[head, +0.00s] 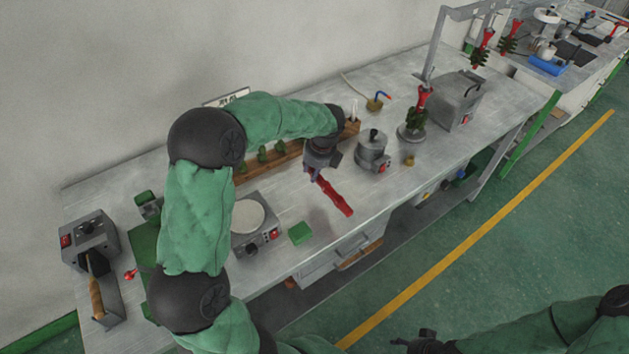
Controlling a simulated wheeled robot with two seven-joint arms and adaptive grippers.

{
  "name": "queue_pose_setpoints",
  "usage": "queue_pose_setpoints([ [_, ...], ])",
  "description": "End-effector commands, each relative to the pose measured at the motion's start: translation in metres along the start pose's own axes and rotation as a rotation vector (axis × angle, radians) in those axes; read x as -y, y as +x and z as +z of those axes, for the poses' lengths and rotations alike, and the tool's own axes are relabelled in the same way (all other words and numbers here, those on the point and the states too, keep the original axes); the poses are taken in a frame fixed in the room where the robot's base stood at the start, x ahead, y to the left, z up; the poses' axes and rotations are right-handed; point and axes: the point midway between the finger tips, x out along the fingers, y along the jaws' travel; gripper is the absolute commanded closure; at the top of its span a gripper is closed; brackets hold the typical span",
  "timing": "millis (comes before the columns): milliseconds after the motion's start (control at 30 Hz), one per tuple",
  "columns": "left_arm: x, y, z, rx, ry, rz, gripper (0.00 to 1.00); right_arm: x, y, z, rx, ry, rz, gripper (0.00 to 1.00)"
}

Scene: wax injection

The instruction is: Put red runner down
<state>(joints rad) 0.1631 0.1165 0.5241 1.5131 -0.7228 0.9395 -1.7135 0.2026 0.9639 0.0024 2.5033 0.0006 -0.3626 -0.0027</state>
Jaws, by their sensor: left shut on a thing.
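The red runner (334,196) is a long red bar, seen over the middle of the grey metal bench (440,112). My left gripper (316,173) is shut on its upper end, and the bar slants down to the right from the jaws. I cannot tell whether its lower end touches the bench top. My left arm hides part of the bench behind it. My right gripper (424,345) shows only partly at the bottom edge, dark and away from the bench; its jaws are not clear.
A round-plated grey device (254,243) and a green block (300,233) lie left of the runner. A grey pot (373,152) stands to its right. A wooden rack (268,165) with green pieces lies behind. A red and green tree (416,115) stands farther right.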

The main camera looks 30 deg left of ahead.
Motion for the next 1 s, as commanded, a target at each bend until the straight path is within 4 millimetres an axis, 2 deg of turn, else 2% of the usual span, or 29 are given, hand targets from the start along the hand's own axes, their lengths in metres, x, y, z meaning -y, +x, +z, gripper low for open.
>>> queue_pose_setpoints([
  [33, 0.004, 0.016, 0.001, -0.003, 0.0, 0.005, 1.0, -0.002, 0.005, 0.0, 0.0, 0.0, 0.0, 0.42],
  [200, 0.016, 0.041, 0.011, -0.003, 0.0, 0.004, 1.0, -0.004, 0.012, -0.001, 0.0, 0.0, 0.0, 0.42],
  [467, 0.024, 0.054, 0.018, -0.001, -0.001, 0.001, 1.0, -0.005, 0.015, -0.001, 0.0, 0.0, 0.0, 0.42],
  [767, 0.028, 0.09, 0.013, -0.002, 0.001, 0.002, 1.0, -0.009, 0.026, -0.001, 0.0, 0.0, 0.0, 0.42],
  [1000, 0.028, 0.091, 0.013, -0.001, 0.0, 0.001, 1.0, -0.009, 0.025, -0.001, 0.0, 0.0, 0.0, 0.42],
])
